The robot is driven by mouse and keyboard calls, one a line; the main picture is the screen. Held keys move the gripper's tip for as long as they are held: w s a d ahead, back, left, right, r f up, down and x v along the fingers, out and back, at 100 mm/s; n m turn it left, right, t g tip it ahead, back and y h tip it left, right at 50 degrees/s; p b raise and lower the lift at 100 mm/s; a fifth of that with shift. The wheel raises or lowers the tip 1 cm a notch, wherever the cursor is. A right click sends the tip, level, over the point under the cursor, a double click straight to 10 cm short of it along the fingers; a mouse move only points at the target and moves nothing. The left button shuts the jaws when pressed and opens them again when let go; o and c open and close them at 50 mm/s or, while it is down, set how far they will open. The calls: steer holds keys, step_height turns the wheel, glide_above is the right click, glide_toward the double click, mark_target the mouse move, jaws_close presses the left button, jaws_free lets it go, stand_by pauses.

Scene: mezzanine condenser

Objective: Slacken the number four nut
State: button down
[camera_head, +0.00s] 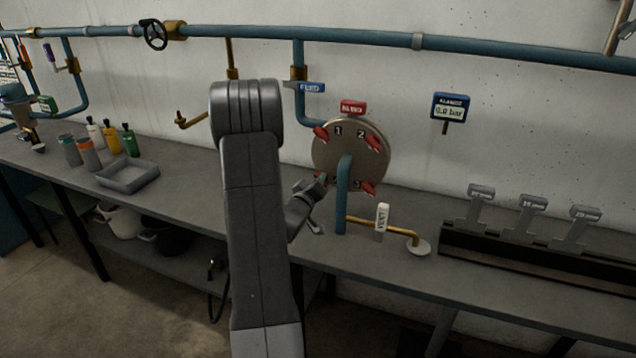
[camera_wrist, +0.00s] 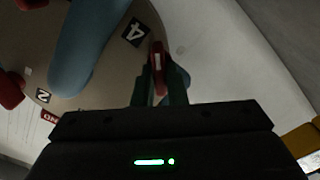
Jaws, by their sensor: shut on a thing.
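The round flange plate (camera_head: 350,160) has numbers on its face and several red nuts near its rim. In the wrist view the plate (camera_wrist: 100,75) shows a "4" label (camera_wrist: 136,32) just beside the red nut (camera_wrist: 158,58) between my fingers. My gripper (camera_wrist: 158,85) is shut on this red nut. In the head view my gripper (camera_head: 318,190) is at the plate's lower left, and the held nut is largely hidden there. Other red nuts show at upper left (camera_head: 321,133), upper right (camera_head: 374,142) and lower right (camera_head: 369,187).
A blue pipe (camera_head: 343,200) rises in front of the plate. A brass vent pipe (camera_head: 400,231) with a white tag (camera_head: 382,218) stands to its right. A gauge (camera_head: 450,107) reads 0.0 bar. A rack (camera_head: 530,257) with several tagged tools stands on the bench at right. A grey tray (camera_head: 128,177) is at left.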

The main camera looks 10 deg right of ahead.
steer(key=c, duration=1.5)
jaws_free()
steer(key=shift+o, duration=0.2)
steer(key=b+v, duration=0.2)
steer(key=v, duration=1.1)
steer(key=shift+s+a+b, duration=0.25)
steer(key=shift+s+b, duration=0.05)
steer(key=p+x, duration=0.2)
steer(key=x, duration=1.1)
steer(key=shift+w+d+p, duration=0.25)
steer(key=shift+w+p, duration=0.05)
